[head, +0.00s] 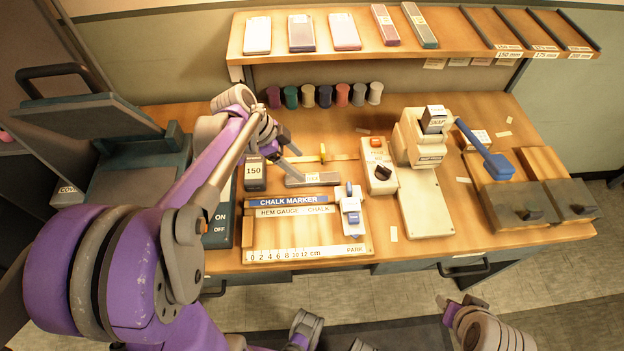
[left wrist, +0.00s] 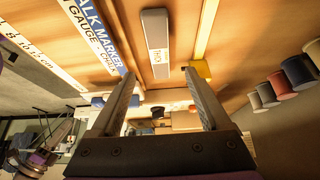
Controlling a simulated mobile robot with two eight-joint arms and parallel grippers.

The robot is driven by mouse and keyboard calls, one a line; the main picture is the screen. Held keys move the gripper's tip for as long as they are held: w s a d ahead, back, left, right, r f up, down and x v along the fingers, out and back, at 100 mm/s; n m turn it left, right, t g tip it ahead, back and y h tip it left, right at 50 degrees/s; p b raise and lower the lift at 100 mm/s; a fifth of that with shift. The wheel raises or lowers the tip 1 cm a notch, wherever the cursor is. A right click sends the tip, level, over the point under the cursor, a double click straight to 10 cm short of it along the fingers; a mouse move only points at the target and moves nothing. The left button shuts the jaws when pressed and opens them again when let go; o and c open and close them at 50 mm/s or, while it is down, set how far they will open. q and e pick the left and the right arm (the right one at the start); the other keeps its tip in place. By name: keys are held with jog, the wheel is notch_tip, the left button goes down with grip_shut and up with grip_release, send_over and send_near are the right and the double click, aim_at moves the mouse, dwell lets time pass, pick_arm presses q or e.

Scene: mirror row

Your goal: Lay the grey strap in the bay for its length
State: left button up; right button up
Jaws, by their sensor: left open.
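The grey strap (head: 313,180), a flat bar with a small white label, lies on the wooden table behind the hem gauge board. In the left wrist view the strap (left wrist: 155,38) lies beyond my fingertips, in line with the gap between them. My left gripper (head: 292,156) is open and empty, over the table beside the strap. It also shows in the left wrist view (left wrist: 160,100). The length bays are on the raised shelf at right: 150 mm (head: 490,30), 175 mm (head: 527,30) and 200 mm (head: 562,30); they look empty. My right gripper (head: 452,308) is low at front right, its fingers unclear.
The chalk marker board (head: 300,254) with a ruler and blue-white slider (head: 351,212) lies in front. A small device (head: 254,172) reads 150. A switch box (head: 380,165) and cream press (head: 420,150) stand right. Spools (head: 325,96) line the back, below other straps (head: 302,33) on the shelf.

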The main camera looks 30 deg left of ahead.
aim_at(312, 178)
pick_arm(q)
jog(key=x, duration=0.7)
jog(key=shift+a+b, duration=0.15)
jog(key=shift+b, duration=0.15)
jog(key=shift+s, duration=0.1)
grip_shut()
